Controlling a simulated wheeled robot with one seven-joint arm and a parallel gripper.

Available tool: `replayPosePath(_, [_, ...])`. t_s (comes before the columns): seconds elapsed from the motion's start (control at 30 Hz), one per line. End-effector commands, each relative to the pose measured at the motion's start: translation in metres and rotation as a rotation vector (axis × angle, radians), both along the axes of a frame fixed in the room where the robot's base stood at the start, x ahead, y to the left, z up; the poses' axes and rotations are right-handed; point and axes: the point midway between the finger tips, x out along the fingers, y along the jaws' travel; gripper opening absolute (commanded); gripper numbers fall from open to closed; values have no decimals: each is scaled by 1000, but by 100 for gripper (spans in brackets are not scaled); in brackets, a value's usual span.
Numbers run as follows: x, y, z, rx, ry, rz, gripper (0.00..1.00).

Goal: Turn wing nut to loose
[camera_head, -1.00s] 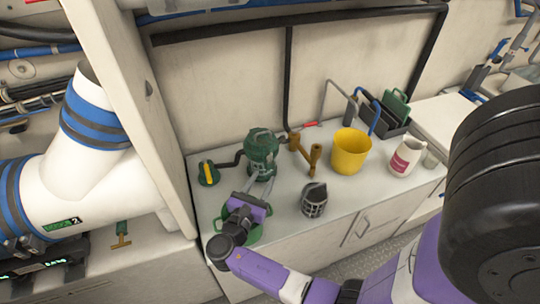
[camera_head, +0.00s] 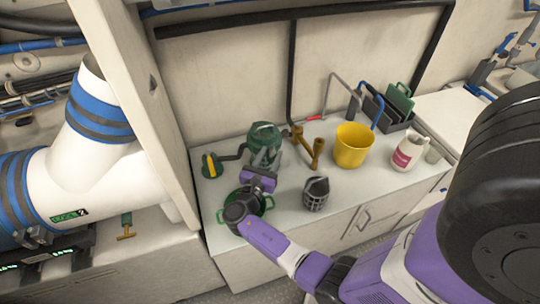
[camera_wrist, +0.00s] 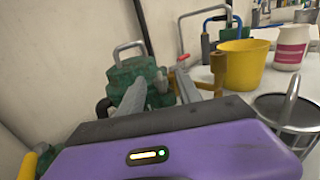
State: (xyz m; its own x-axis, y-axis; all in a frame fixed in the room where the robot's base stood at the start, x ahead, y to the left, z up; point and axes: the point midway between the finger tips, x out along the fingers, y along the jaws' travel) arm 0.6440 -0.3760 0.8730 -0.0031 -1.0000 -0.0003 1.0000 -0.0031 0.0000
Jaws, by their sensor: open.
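A green strainer housing (camera_head: 264,136) stands on the counter near the wall. It also shows in the wrist view (camera_wrist: 122,80), with a metal bail (camera_wrist: 128,48) over its top. I cannot clearly make out the wing nut; my fingers and the small size hide such detail. My gripper (camera_head: 264,160) is in front of the housing, with its fingers pointing at it. In the wrist view my gripper (camera_wrist: 160,86) is open, its two grey fingers spread before the housing. Nothing shows between the fingertips as held.
A green ring-shaped tray (camera_head: 268,205) lies under my gripper. A dark strainer basket (camera_head: 315,195), a brass fitting (camera_head: 317,152), a yellow bucket (camera_head: 352,146) and a white jug (camera_head: 408,152) stand to the right. A green-and-yellow item (camera_head: 211,166) lies left. The counter's front right is clear.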

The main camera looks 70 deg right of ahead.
Motion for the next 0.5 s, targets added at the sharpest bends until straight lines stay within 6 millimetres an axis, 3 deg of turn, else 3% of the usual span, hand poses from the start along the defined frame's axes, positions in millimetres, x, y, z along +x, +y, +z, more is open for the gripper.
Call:
replayPosePath(0.13, [0, 0, 0, 0, 0, 0, 41])
replayPosePath(0.37, [0, 0, 0, 0, 0, 0, 0])
replayPosePath(0.5, [0, 0, 0, 0, 0, 0, 0])
